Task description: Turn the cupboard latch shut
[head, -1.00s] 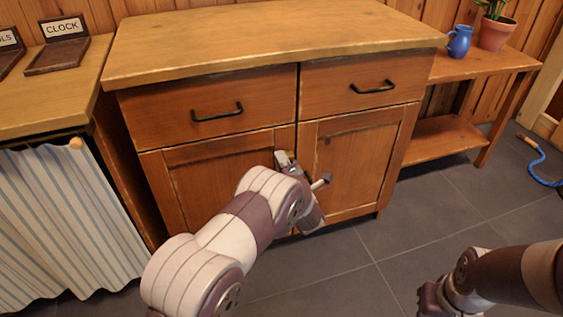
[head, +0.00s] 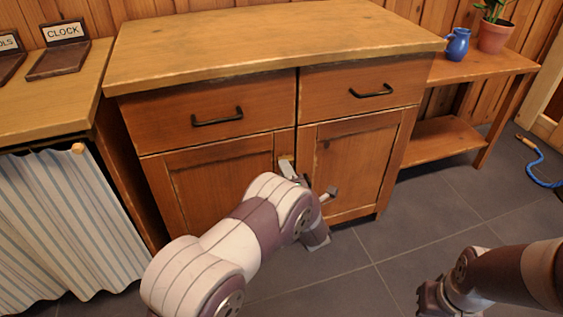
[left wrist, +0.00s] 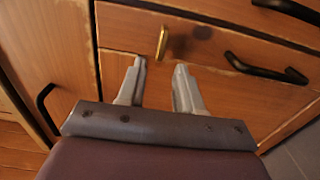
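The cupboard (head: 355,165) stands ahead with two drawers above two doors, and both doors look closed. The latch (left wrist: 162,42) is a small brass bar, nearly upright in the left wrist view, just beyond my fingertips. In the head view I cannot make it out behind my arm. My left gripper (left wrist: 159,68) is open, with its two grey fingers apart and nothing between them. In the head view it (head: 309,176) is in front of the doors, near their meeting edges. My right gripper (head: 432,300) is low at the right, away from the cupboard; its fingers are unclear.
Black handles (head: 217,117) stick out from the drawers. A side table with a striped curtain (head: 65,225) and a CLOCK sign holder (head: 58,60) is at the left. A low bench at the right bears a blue jug (head: 458,43) and a potted plant (head: 495,35). The tiled floor is mostly clear.

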